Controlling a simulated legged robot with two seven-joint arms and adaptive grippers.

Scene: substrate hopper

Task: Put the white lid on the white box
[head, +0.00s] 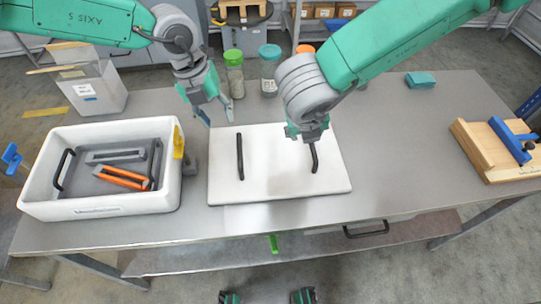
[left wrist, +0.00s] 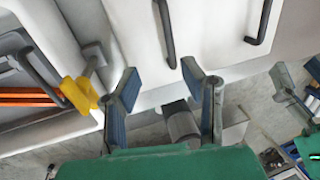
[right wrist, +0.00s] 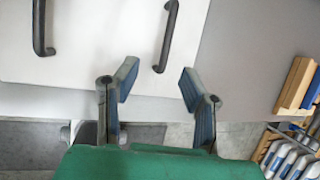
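The white lid (head: 275,180) lies flat on the table with two black handles, left (head: 240,157) and right (head: 314,157). The open white box (head: 100,208) stands left of it, apart from it, with a yellow clip (head: 178,142) on its right wall. My left gripper (head: 215,112) is open and empty above the table, behind the lid's far left corner. In the left wrist view its fingers (left wrist: 162,82) stand apart. My right gripper (head: 308,135) is above the lid's far edge by the right handle; its fingers (right wrist: 156,82) are open and empty, with that handle (right wrist: 167,38) ahead of them.
The box holds grey parts and an orange-edged part (head: 122,178). Jars (head: 235,75) stand at the back. A wooden fixture with a blue bar (head: 511,140) is at the right. A teal block (head: 420,80) lies at the back right. Table right of the lid is clear.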

